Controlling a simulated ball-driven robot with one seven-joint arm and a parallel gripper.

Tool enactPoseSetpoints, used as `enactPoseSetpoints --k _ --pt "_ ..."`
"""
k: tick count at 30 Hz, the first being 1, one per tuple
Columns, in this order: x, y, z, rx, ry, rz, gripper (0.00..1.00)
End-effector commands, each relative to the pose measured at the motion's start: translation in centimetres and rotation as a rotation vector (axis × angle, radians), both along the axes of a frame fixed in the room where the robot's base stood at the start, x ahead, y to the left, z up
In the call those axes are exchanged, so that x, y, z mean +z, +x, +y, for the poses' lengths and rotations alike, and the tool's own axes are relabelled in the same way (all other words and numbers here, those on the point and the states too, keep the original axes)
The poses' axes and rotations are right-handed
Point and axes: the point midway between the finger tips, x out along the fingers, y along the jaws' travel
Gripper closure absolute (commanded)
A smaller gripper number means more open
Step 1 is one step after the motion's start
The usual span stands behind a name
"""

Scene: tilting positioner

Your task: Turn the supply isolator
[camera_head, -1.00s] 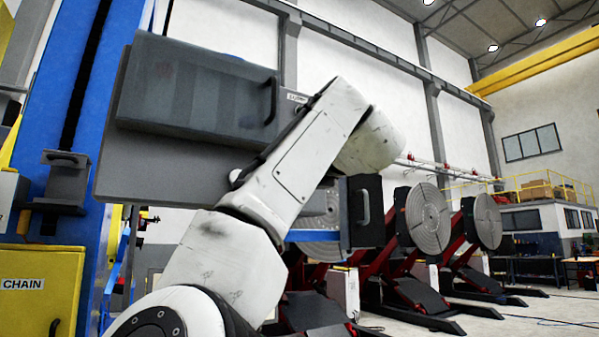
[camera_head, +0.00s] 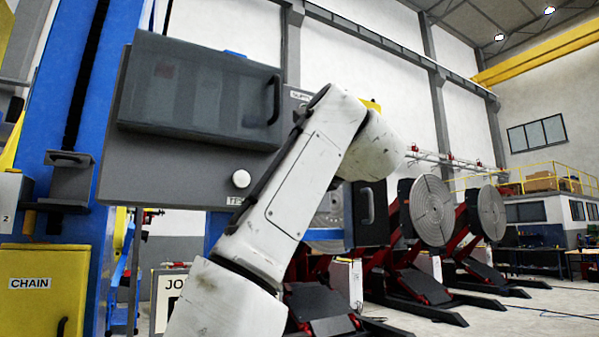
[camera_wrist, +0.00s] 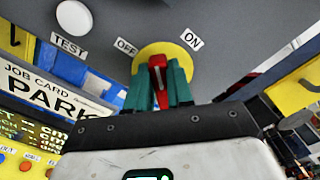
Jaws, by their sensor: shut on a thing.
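The supply isolator is a yellow disc (camera_wrist: 188,62) with a red handle (camera_wrist: 156,66) on a grey panel in the wrist view. An OFF label (camera_wrist: 126,46) is at its upper left and an ON label (camera_wrist: 192,40) at its upper right. The handle's far end lies between the two labels in the picture. My gripper (camera_wrist: 158,88) has its green fingers shut on the red handle, one on each side. In the head view the grey panel (camera_head: 165,175) stands at the left, and my arm covers the isolator and my gripper there.
A white button (camera_wrist: 73,15) with a TEST label (camera_wrist: 68,45) is beside the isolator. A dark cover with a handle (camera_head: 200,95) juts from the panel. A yellow CHAIN cabinet (camera_head: 35,300) stands at lower left. Tilting tables (camera_head: 432,210) stand at the right.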

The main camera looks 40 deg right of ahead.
Motion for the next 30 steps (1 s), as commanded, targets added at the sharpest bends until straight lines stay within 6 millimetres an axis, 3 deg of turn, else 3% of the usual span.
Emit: enactPoseSetpoints --k 15,30 --pt "-0.7 0.3 0.4 0.002 -0.456 0.129 1.00" --pt "-1.1 0.3 0.5 0.004 -0.687 0.195 1.00"
